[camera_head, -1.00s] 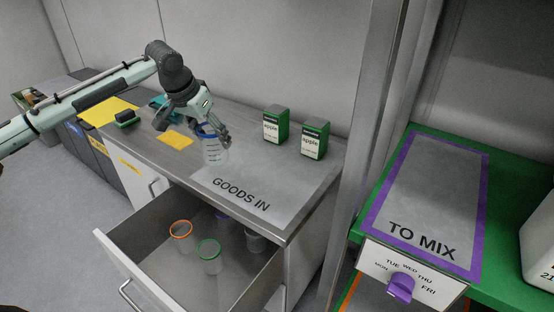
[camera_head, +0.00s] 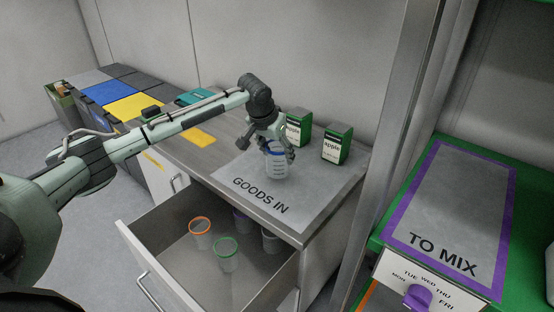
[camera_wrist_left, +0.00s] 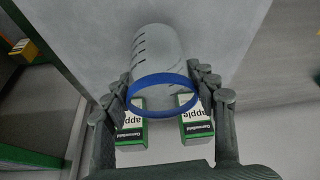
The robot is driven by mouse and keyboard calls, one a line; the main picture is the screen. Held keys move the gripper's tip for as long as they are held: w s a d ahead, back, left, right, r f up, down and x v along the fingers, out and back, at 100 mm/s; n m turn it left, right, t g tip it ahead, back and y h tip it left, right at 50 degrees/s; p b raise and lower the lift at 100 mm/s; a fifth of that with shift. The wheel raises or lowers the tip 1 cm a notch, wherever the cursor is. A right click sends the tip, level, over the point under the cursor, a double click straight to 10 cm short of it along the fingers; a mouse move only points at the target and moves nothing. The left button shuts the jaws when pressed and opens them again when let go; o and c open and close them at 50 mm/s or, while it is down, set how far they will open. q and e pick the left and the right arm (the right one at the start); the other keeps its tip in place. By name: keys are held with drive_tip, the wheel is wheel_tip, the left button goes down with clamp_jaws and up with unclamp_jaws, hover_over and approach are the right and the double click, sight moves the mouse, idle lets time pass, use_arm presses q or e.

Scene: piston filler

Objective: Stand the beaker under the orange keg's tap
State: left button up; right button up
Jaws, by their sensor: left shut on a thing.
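The clear beaker with a blue rim and dark graduation marks (camera_head: 277,168) is upright over the GOODS IN mat. My left gripper (camera_head: 276,153) is shut on it near the rim, with fingers on both sides. In the left wrist view the beaker (camera_wrist_left: 158,50) sits between the fingers of the left gripper (camera_wrist_left: 163,92). I cannot tell whether its base touches the mat. The orange keg and its tap do not show in these frames. My right gripper is not in view.
Two green-and-white apple cartons (camera_head: 298,128) (camera_head: 337,144) stand behind the beaker. Below is an open drawer (camera_head: 190,285) with an orange-rimmed beaker (camera_head: 200,233), a green-rimmed beaker (camera_head: 227,256) and others. A metal post (camera_head: 382,130) separates the counter from the purple-edged TO MIX mat (camera_head: 445,190).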

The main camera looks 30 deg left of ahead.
use_arm(q)
drive_tip(key=shift+f, duration=1.25)
drive_tip(key=shift+f, duration=0.1)
drive_tip(key=o, duration=1.1)
